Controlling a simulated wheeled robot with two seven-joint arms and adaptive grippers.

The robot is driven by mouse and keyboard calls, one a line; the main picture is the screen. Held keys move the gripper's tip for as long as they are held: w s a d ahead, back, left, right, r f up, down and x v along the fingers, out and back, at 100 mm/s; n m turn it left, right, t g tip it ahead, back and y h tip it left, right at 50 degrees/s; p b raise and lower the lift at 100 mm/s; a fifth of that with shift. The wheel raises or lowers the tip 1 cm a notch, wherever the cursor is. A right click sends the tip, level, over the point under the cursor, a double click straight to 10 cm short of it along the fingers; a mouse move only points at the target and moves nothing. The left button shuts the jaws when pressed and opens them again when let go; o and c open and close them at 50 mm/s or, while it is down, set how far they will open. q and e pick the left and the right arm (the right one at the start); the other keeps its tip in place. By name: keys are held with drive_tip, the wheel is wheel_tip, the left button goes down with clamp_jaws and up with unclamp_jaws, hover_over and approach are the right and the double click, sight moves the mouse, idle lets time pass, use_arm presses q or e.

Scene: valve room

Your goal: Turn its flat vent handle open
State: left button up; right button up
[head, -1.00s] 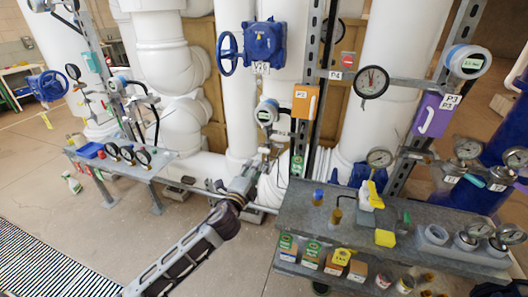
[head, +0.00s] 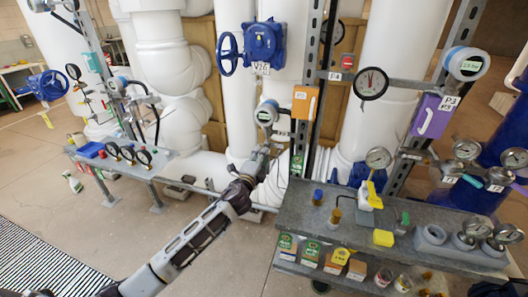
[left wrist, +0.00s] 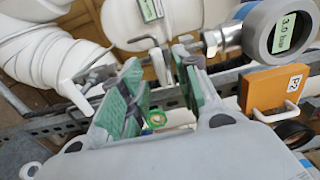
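My left gripper (head: 265,149) reaches up in the head view to just below a round transmitter with a blue rim (head: 266,114). In the left wrist view its two green-padded fingers (left wrist: 160,62) stand apart, so it is open. The transmitter reads 3.0 bar (left wrist: 290,32) and sits to the right of the fingers. A metal fitting (left wrist: 210,42) runs from it toward the fingertips. A thin bent dark piece (left wrist: 148,39) shows just beyond the fingertips; I cannot tell whether it is the flat vent handle. No contact with it is clear. My right gripper is not seen.
An orange box (head: 305,102) marked P2 (left wrist: 272,92) hangs on the steel post right of the gripper. A grey bench (head: 330,232) with bottles and gauges stands at right. White pipes (head: 238,95) rise behind. The floor at left is open.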

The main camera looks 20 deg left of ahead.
use_arm(q)
drive_tip(key=shift+w+d, duration=0.1)
drive_tip(key=shift+w, duration=1.8)
drive_tip(key=shift+c, duration=0.5)
clamp_jaws()
